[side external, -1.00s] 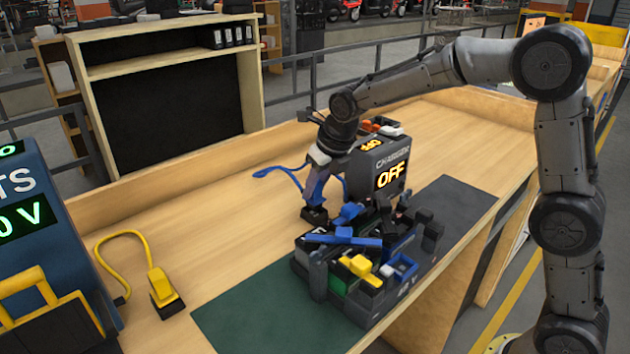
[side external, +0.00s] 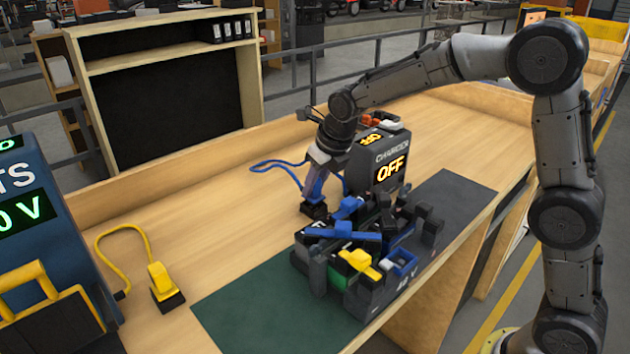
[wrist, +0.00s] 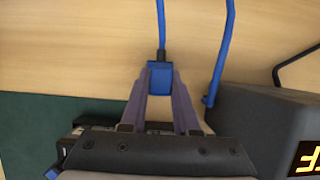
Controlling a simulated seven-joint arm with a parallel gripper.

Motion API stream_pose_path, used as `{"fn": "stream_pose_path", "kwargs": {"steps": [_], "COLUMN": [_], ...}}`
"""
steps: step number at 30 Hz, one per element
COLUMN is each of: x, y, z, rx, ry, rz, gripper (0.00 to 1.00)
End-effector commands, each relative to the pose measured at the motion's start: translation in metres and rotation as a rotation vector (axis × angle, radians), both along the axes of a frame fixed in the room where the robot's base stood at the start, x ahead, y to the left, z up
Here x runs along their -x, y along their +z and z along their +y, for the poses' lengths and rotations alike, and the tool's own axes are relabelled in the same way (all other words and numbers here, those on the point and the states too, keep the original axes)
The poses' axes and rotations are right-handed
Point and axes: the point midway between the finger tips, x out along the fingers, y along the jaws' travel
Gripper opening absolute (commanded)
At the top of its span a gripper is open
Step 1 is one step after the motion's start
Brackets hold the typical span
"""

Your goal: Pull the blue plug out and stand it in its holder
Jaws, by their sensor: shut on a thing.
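My gripper (side external: 315,192) points down at the back left of the dark battery block (side external: 375,292). In the wrist view its fingers (wrist: 160,82) are shut on the blue plug (wrist: 159,76), with the blue cable (wrist: 161,25) running up from it. In the side view the fingers hide most of the plug. A small black block (side external: 313,211) is directly under the fingertips; I cannot tell whether it is the plug's base or the holder, or whether the plug is seated.
The charger (side external: 388,160) reading OFF stands close to the right of my gripper. A yellow plug (side external: 160,278) stands upright on a black base at left. The wooden bench (side external: 225,215) is clear between.

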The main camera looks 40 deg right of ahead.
Motion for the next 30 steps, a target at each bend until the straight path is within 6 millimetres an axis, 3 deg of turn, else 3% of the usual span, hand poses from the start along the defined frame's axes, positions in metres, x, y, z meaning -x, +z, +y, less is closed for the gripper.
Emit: {"fn": "stream_pose_path", "kwargs": {"steps": [16,17,22,30], "x": [0.0,0.0,0.0,0.0], "y": [-0.013,-0.013,-0.012,-0.012], "z": [0.0,0.0,0.0,0.0], "rx": [0.0,0.0,0.0,0.0], "ry": [0.0,0.0,0.0,0.0], "rz": [0.001,0.0,-0.001,0.0], "gripper": [0.0,0.31,0.62,0.64]}}
